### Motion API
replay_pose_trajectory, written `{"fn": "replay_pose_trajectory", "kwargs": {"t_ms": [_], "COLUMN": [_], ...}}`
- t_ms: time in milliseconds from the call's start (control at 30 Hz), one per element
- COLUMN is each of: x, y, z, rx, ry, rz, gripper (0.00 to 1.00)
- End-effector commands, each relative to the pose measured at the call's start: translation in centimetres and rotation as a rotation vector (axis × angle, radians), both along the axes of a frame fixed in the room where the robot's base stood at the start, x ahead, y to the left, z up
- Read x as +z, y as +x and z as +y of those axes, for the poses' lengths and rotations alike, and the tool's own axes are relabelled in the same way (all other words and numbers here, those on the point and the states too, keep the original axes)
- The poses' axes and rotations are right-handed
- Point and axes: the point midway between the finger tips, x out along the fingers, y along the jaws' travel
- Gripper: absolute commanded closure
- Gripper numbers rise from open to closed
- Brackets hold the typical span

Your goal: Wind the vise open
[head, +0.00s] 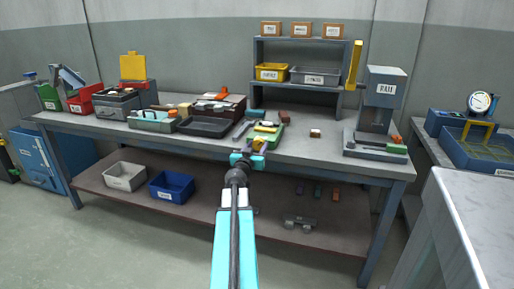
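A small green device (274,139) with yellow parts on top sits near the front edge of the workbench (325,155), right of its middle; it looks like the vise. Its near end is partly hidden by my gripper, and I cannot make out its handle or how wide its jaws stand. My gripper (252,150), at the end of my teal arm, is right at the near end of the green device. Purple and yellow bits show at its tip. The view is too small to tell whether it touches or grips anything.
A grey press (382,100) stands at the right end. A shelf rack (301,52) stands behind. A pale counter (475,215) is at the front right. Open floor lies at the left.

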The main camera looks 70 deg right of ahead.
Motion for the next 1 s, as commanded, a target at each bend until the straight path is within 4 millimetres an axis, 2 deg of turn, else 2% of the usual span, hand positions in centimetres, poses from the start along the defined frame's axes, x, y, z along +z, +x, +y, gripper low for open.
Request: {"fn": "replay_pose_trajectory", "kwargs": {"t_ms": [33,133,200,567,1000], "x": [0.00,0.00,-0.01,-0.13,-0.19], "y": [0.00,-0.01,-0.10,-0.03,0.01], "z": [0.01,0.01,0.50,0.01,-0.05], "rx": [0.000,0.000,-0.001,-0.001,-0.001], "ry": [0.000,0.000,0.000,-0.002,-0.014], "rz": [0.000,0.000,-0.001,0.033,0.219], "gripper": [0.64,0.80,0.80,0.80,0.80]}}
